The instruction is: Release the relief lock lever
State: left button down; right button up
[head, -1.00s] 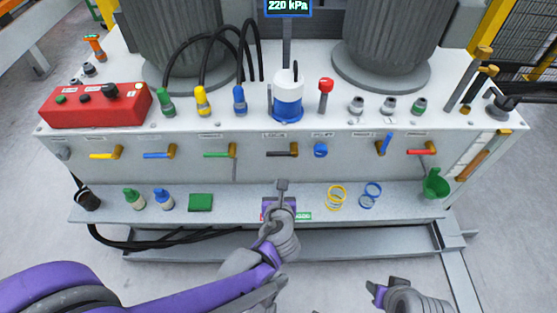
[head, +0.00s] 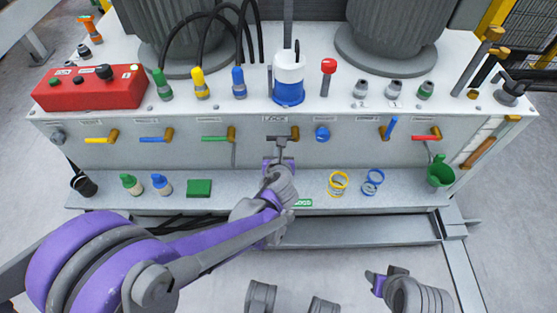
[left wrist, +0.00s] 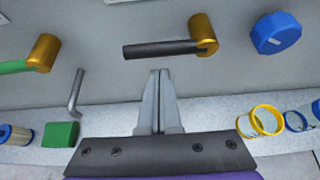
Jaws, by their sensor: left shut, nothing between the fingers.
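The black-handled lever (head: 279,137) with a brass hub sits on the front panel under a small label that seems to read LOCK. Its handle lies level, pointing left from the hub. The lever shows in the left wrist view (left wrist: 160,50), with its brass hub (left wrist: 203,34) at its right end. My left gripper (head: 281,146) is shut and empty, its fingertips just below the handle. In the left wrist view the closed fingertips (left wrist: 160,73) are below the handle, apparently not touching it. My right gripper (head: 376,280) is low at the right, away from the panel; its opening is unclear.
Yellow (head: 100,140), blue (head: 155,139) and green (head: 214,138) levers are left of the black one. A blue knob (head: 322,133) and a red lever (head: 424,136) are right. A bent grey rod (left wrist: 75,92) hangs nearby. The shelf holds a green block (head: 199,188) and rings (head: 338,183).

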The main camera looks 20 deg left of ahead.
aim_at(294, 134)
pick_arm(q)
jog(key=shift+w+r, duration=0.15)
jog(key=shift+r, duration=0.6)
jog(key=shift+r+m+y, duration=0.45)
jog(key=shift+m+y, duration=0.15)
jog(key=shift+w+d+r+m+g+y+p, duration=0.1)
jog(key=shift+w+d+r+m+y+p, duration=0.15)
jog(key=shift+d+r+m+y, duration=0.5)
jog(key=shift+w+d+r+m+g+y+p, duration=0.1)
jog(key=shift+d+r+m+y+p, duration=0.2)
jog(key=shift+d+r+m+y, duration=0.55)
jog(key=shift+w+d+r+m+g+y+p, duration=0.1)
jog(key=shift+w+d+r+m+y+p, duration=0.2)
jog(key=shift+r+m+y, duration=0.5)
jog(key=shift+d+r, duration=0.25)
